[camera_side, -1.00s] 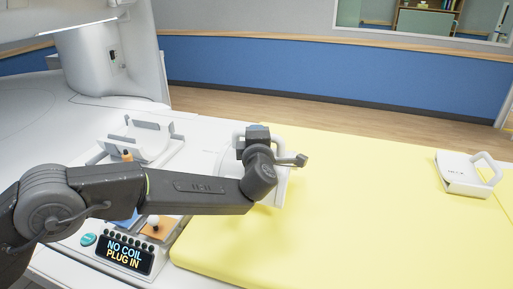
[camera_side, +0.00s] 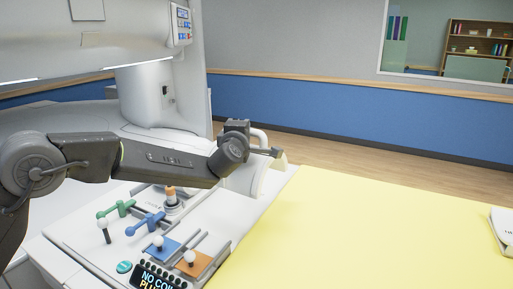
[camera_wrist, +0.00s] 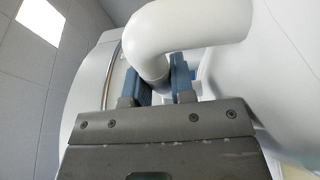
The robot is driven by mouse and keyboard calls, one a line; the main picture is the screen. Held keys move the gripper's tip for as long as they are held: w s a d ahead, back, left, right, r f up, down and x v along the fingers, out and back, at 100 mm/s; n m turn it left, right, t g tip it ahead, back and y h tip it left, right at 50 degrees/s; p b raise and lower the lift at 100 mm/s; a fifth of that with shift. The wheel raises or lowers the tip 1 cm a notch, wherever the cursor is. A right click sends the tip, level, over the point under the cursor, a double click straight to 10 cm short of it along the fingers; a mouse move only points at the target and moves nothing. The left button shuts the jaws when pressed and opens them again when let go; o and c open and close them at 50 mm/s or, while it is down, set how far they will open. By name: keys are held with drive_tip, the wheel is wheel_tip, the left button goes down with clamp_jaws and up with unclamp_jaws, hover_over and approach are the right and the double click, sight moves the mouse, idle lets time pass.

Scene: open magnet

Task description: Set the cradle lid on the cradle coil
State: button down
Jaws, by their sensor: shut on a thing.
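The cradle lid (camera_side: 248,180) is a curved white shell with a white loop handle (camera_side: 260,136). It is in the side view, just beyond my wrist, near the far left edge of the yellow pad. My gripper (camera_wrist: 160,78) is shut on the lid's handle; in the wrist view its two blue fingers are on either side of the thick white handle (camera_wrist: 195,30). The cradle coil is not visible in the side view now, probably hidden behind my arm. I cannot tell whether the lid touches anything below.
Green, blue and orange levers and sliders (camera_side: 160,243) stand on the white panel, with a display (camera_side: 160,279) reading "NO COIL". An orange-and-white post (camera_side: 171,198) rises beneath my arm. The yellow pad (camera_side: 330,230) is clear. A white box (camera_side: 502,230) sits at the right edge.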

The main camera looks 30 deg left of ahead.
drive_tip(key=w+a+r+y, duration=0.1)
drive_tip(key=w+a+r, duration=0.15)
drive_tip(key=a, duration=1.35)
drive_tip(key=w+a+r, duration=0.1)
drive_tip(key=w+a, duration=0.2)
drive_tip(key=a, duration=1.2)
wheel_tip(320, 180, down, 8)
drive_tip(key=shift+n, duration=0.3)
drive_tip(key=shift+a+f, duration=0.1)
drive_tip(key=shift+f, duration=0.75)
drive_tip(key=c, duration=0.9)
unclamp_jaws()
drive_tip(key=v, duration=1.4)
drive_tip(key=shift+r, duration=0.1)
